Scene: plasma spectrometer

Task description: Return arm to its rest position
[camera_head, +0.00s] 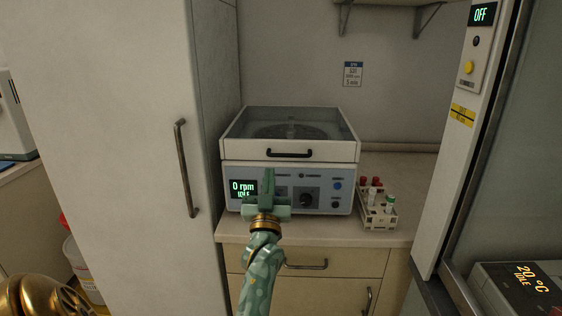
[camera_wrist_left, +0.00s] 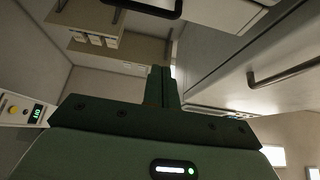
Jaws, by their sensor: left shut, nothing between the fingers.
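My left arm comes up from the bottom of the head view, and its green gripper (camera_head: 268,185) points upward in front of the centrifuge (camera_head: 325,180). The gripper is shut and empty, with its fingers together. In the left wrist view the shut fingers (camera_wrist_left: 161,88) stand upright above the green gripper body. The gripper overlaps part of the centrifuge's front panel in the head view; I cannot tell how far apart they are. The centrifuge lid is down, and its display reads 0 rpm. My right gripper does not show.
A rack (camera_head: 379,212) with several capped tubes stands on the counter (camera_head: 375,238) right of the centrifuge. A tall cabinet (camera_head: 120,150) with a handle stands at left. An appliance with a display reading OFF (camera_head: 481,15) is at right. A 20 °C display (camera_head: 528,278) is at lower right.

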